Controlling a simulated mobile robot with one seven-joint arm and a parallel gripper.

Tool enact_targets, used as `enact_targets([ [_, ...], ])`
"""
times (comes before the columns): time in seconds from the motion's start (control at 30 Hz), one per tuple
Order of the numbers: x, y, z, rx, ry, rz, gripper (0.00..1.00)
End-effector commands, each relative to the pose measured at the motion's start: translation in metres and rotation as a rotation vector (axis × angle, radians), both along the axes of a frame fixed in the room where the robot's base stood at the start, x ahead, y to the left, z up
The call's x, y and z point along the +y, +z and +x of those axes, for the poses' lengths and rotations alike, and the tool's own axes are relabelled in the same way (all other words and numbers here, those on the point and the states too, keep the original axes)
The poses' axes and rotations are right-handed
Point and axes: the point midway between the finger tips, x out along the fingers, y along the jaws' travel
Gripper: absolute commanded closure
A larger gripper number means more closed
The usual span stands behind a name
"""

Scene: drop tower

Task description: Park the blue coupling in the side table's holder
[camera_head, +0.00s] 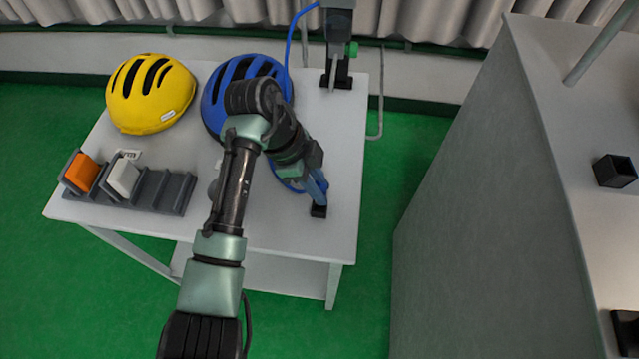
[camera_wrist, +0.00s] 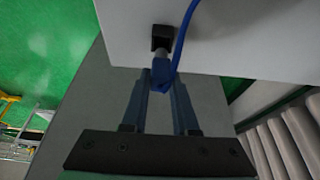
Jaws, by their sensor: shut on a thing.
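My gripper (camera_head: 316,186) is at the front right of the side table (camera_head: 336,150), pointing down. In the wrist view its fingers (camera_wrist: 161,84) are shut on the blue coupling (camera_wrist: 162,70), whose blue cable (camera_wrist: 184,30) runs off the top. The coupling's grey nose points at the small black holder (camera_wrist: 162,33) at the table's edge. The nose looks lined up with the holder and close to or at it; I cannot tell whether it is inside. In the head view the holder (camera_head: 318,211) shows just below the fingertips, and the coupling is mostly hidden there.
A yellow helmet (camera_head: 150,94) and a blue helmet (camera_head: 222,85) lie at the back of the table. A grey rack (camera_head: 157,190) with an orange and a white block stands front left. A black stand (camera_head: 337,75) is at the back right. A tall grey cabinet (camera_head: 480,180) is to the right.

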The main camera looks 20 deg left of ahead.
Motion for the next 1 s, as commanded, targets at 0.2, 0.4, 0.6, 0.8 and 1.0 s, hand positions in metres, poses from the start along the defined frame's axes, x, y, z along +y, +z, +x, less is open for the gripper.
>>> enact_targets([
  [0.2,0.000,-0.004,0.000,-0.001,-0.001,-0.001,1.00],
  [0.4,0.000,-0.006,0.000,0.000,-0.001,0.000,1.00],
  [0.6,0.000,-0.009,0.000,0.000,0.000,0.000,1.00],
  [0.8,0.000,-0.015,0.000,0.001,0.000,0.000,1.00],
  [1.0,0.000,-0.023,0.000,0.001,0.000,-0.001,1.00],
])
